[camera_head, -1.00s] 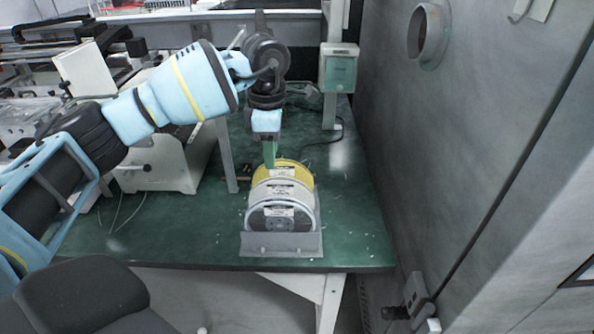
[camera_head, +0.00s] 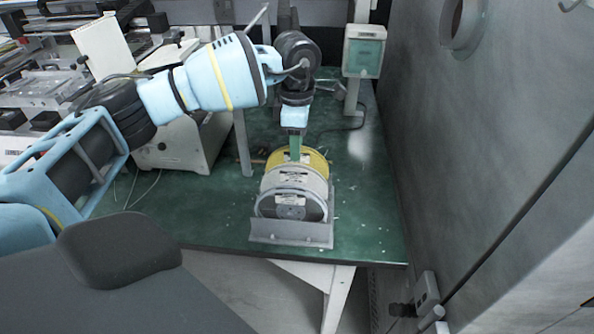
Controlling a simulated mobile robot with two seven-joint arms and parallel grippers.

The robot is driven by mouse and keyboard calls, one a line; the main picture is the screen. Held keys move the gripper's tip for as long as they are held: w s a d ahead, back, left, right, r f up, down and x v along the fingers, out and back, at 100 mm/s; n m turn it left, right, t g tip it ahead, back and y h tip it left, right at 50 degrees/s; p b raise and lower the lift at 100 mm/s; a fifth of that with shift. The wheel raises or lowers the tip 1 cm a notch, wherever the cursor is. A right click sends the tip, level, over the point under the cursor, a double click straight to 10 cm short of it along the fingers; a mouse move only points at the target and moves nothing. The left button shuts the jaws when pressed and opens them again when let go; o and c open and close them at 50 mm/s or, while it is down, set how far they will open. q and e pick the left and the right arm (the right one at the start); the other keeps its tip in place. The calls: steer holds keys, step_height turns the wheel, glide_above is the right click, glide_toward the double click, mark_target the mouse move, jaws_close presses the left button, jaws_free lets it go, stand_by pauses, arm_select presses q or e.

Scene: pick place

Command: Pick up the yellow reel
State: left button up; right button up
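The yellow reel (camera_head: 314,157) stands upright at the back of a grey holder (camera_head: 290,233) on the green table. White and grey reels (camera_head: 292,206) stand in front of it in the same holder and hide most of it. My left gripper (camera_head: 295,155) points down at the top of the yellow reel, with its green fingertips at or touching the rim. From this angle I cannot tell whether the fingers are open or closed on it. My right gripper is not in view.
The green table (camera_head: 215,223) is clear to the left of the holder. A white machine (camera_head: 180,146) stands at the left. A post with a grey-green box (camera_head: 363,52) stands behind, and a grey wall (camera_head: 430,150) rises at the right.

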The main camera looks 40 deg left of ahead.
arm_select(q)
steer(key=shift+w+a+f, duration=0.1)
steer(key=shift+w+f, duration=0.05)
steer(key=shift+f, duration=1.8)
steer(key=shift+c, duration=0.5)
jaws_close()
